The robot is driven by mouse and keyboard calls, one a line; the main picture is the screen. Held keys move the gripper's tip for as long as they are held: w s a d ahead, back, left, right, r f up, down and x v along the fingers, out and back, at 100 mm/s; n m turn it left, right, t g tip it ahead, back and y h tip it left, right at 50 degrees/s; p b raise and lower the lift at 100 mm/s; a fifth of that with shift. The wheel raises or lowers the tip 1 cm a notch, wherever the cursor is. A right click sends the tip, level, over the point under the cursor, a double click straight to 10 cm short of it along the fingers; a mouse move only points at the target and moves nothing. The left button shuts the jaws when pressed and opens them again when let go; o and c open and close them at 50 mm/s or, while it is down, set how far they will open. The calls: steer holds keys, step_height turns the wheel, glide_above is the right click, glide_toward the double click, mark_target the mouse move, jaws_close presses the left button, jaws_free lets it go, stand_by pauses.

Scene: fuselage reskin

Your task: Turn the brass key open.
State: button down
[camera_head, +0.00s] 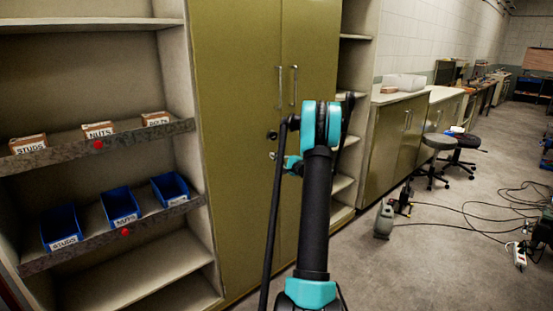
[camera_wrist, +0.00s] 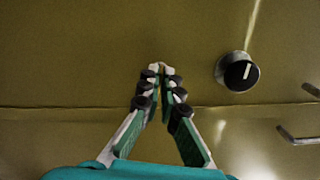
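The olive cabinet (camera_head: 235,100) has two tall doors, both shut. A black round knob with a white mark (camera_wrist: 240,72) sits on the left door near the seam; it also shows in the head view (camera_head: 271,135). My gripper (camera_head: 275,157) is at the door just below this knob. In the wrist view my gripper's fingertips (camera_wrist: 160,71) are drawn together at the door face, with a small pale brassy bit between them. This seems to be the brass key, mostly hidden by the fingers. I cannot make out its turn angle.
Two vertical bar handles (camera_head: 294,86) stand above and right of my gripper, one per door. Left are open shelves with blue bins (camera_head: 121,206) and labelled boxes (camera_head: 98,129). Right are low cabinets (camera_head: 397,140), stools (camera_head: 438,142) and cables on the floor (camera_head: 470,228).

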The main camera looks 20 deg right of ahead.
steer(key=shift+n, duration=1.3)
steer(key=shift+f, duration=0.1)
steer(key=c, duration=1.8)
jaws_free()
steer(key=shift+o, duration=0.2)
steer(key=v, duration=1.2)
